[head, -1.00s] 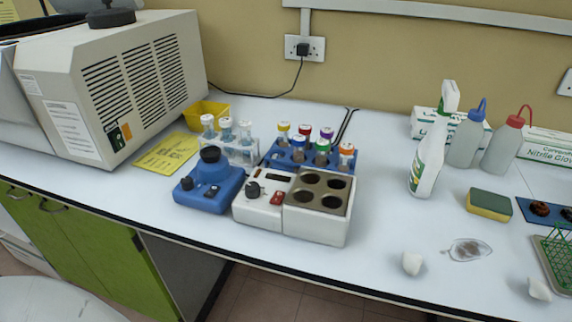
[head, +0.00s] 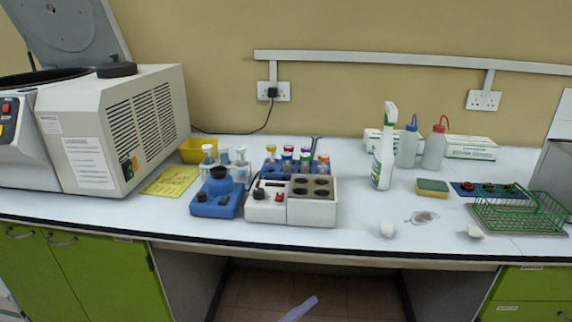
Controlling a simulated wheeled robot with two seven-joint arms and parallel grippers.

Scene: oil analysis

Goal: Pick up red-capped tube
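The red-capped tube (head: 288,149) stands upright in the back row of a blue rack (head: 278,171) in the middle of the bench. A yellow-capped tube (head: 271,149) is on its left and a purple-capped tube (head: 305,150) on its right. Blue-, green- and orange-capped tubes stand in the row in front, so only the red cap shows clearly and its tube body is mostly hidden. Neither of my grippers is in view.
A white heating block (head: 312,210) and a blue mixer (head: 217,196) stand in front of the rack. A clear rack with flasks (head: 240,168) is left of it. A spray bottle (head: 383,155) stands to the right. Bare bench lies between block and bottle.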

